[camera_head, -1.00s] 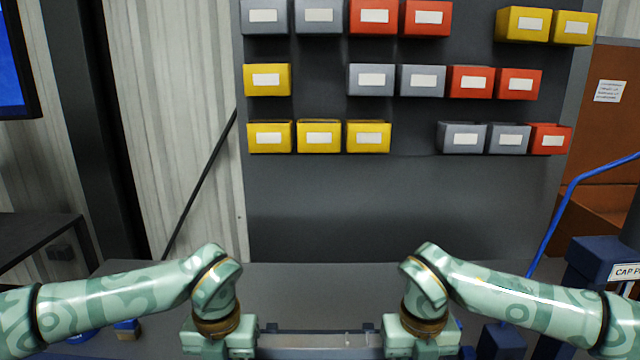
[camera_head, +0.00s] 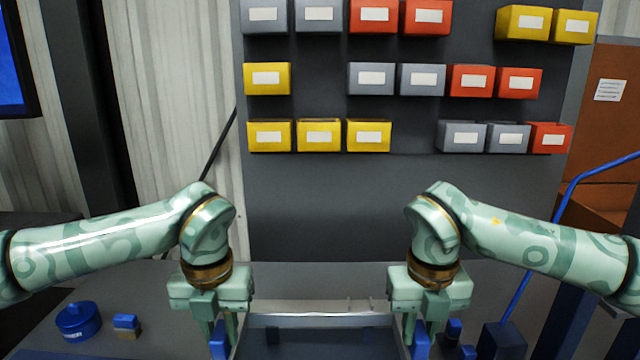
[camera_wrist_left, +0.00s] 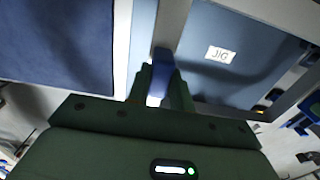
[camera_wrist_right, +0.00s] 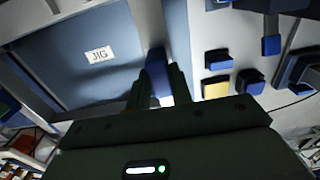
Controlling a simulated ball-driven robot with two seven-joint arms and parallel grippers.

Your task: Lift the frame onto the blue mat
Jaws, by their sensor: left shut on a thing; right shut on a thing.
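The grey frame (camera_head: 320,321) shows at the bottom middle of the head view, its lower part cut off by the picture edge. My left gripper (camera_head: 221,335) is shut on a blue handle (camera_wrist_left: 160,72) at the frame's left side. My right gripper (camera_head: 421,335) is shut on the matching blue handle (camera_wrist_right: 157,72) at its right side. A blue surface labelled JIG (camera_wrist_left: 221,54) shows inside the frame in both wrist views. The blue mat (camera_wrist_left: 55,45) lies left of the frame in the left wrist view. The frame's height above the bench cannot be told.
A round blue container (camera_head: 78,322) and a blue-topped block (camera_head: 127,323) stand on the bench (camera_head: 150,290) at left. Several blue pieces and a yellow block (camera_wrist_right: 216,89) stand right of the frame. A dark panel (camera_head: 400,205) with coloured bins rises behind.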

